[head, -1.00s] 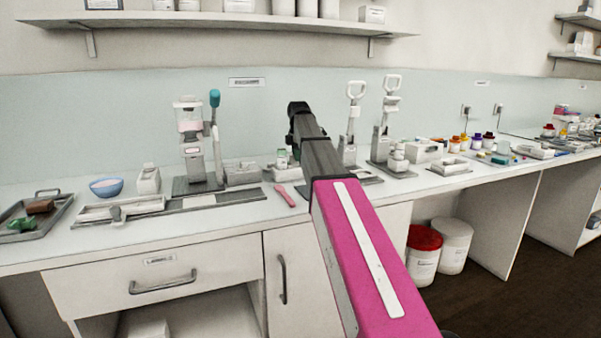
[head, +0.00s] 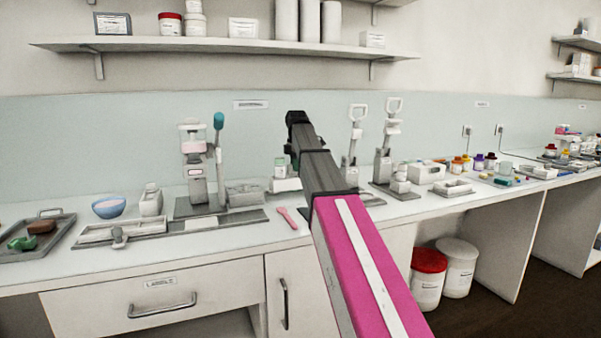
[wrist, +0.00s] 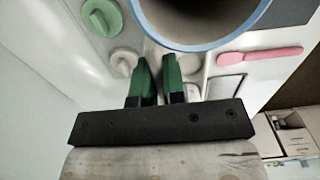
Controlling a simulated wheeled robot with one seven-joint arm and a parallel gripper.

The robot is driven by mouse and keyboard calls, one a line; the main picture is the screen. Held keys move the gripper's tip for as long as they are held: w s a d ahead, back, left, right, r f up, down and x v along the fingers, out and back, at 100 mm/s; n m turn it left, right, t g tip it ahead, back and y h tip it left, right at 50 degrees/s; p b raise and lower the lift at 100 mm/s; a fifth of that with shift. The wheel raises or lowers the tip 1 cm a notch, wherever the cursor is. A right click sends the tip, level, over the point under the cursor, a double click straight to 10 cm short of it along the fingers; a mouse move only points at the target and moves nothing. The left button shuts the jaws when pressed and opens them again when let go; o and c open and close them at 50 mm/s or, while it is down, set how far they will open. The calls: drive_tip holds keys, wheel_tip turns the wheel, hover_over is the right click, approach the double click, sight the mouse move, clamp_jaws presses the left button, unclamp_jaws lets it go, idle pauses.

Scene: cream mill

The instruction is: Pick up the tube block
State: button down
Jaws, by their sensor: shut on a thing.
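In the wrist view my gripper (wrist: 159,64) has its two green fingers close together, with a narrow gap between them. Their tips meet the edge of a large round tube-like piece with a blue rim (wrist: 228,38) and a grey-brown hollow, cut off by the top edge of the picture. I take this to be the tube block, held in my gripper. In the head view my gripper (head: 291,155) is partly hidden at the end of my arm, over the counter. The tube block is not made out there; my arm hides that spot.
A pink spatula (head: 287,217) lies on the counter (head: 240,242), and a small jar (head: 280,170) stands by my gripper. A press (head: 194,165) stands left, with a blue bowl (head: 109,207) and a tray (head: 64,232) beyond. Lever devices (head: 384,155) stand right.

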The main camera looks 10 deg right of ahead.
drive_tip(key=a+r, duration=0.2)
drive_tip(key=a, duration=0.1)
drive_tip(key=s+a+r, duration=0.1)
drive_tip(key=a+r, duration=0.1)
drive_tip(key=a, duration=0.1)
drive_tip(key=a+r, duration=0.2)
drive_tip(key=a, duration=0.2)
drive_tip(key=shift+s, duration=0.35)
drive_tip(key=shift+d, duration=0.1)
